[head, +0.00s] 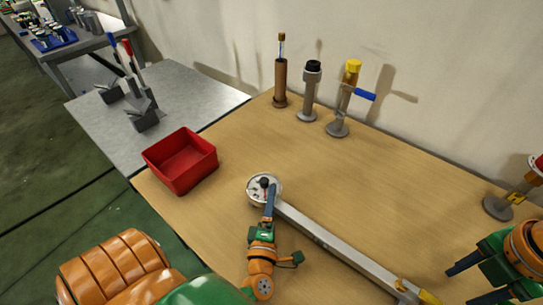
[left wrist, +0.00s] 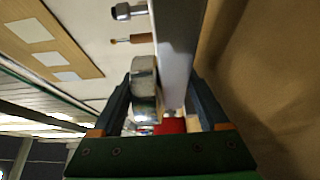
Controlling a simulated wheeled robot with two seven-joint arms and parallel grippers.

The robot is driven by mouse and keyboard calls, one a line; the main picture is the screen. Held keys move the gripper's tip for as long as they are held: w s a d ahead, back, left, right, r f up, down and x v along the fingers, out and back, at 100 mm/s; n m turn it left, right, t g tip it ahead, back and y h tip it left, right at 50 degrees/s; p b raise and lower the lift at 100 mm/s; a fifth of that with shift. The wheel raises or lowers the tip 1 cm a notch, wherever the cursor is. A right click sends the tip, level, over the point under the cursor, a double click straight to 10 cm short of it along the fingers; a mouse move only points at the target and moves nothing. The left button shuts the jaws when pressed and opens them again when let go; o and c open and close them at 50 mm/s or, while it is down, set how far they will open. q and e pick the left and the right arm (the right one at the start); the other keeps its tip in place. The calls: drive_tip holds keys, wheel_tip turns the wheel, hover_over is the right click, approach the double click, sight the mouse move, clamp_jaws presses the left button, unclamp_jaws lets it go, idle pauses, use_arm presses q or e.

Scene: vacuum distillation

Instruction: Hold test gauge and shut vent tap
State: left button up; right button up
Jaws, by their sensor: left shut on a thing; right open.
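A round silver piece with a black knob, likely the test gauge (head: 254,192), is at the left end of a long grey bar (head: 335,243). My left gripper (head: 268,191) is shut at this round piece. In the left wrist view, a shiny metal cylinder (left wrist: 144,85) and a flat grey plate (left wrist: 178,45) lie between its fingers. A post with a yellow cap and blue lever (head: 364,95) stands at the back. A yellow fitting (head: 424,297) shows at the bar's right end. I cannot tell which is the vent tap. My right gripper (head: 472,281) is open and empty at lower right.
A red bin (head: 180,160) stands at the table's left edge. Two more posts, brown (head: 281,84) and black-capped (head: 311,93), stand near the wall. A red-topped post (head: 498,208) stands at right, near my right gripper.

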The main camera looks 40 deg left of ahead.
clamp_jaws()
drive_tip(key=m+t, duration=0.1)
drive_tip(key=m, duration=0.8)
drive_tip(key=w+m+t, duration=0.1)
drive_tip(key=m, duration=0.9)
drive_tip(key=w+m+t, duration=0.1)
drive_tip(key=m, duration=0.8)
drive_tip(key=shift+w+d+t, duration=0.1)
drive_tip(key=shift+w+t, duration=0.05)
drive_tip(key=shift+t, duration=0.25)
drive_tip(key=shift+f, duration=0.1)
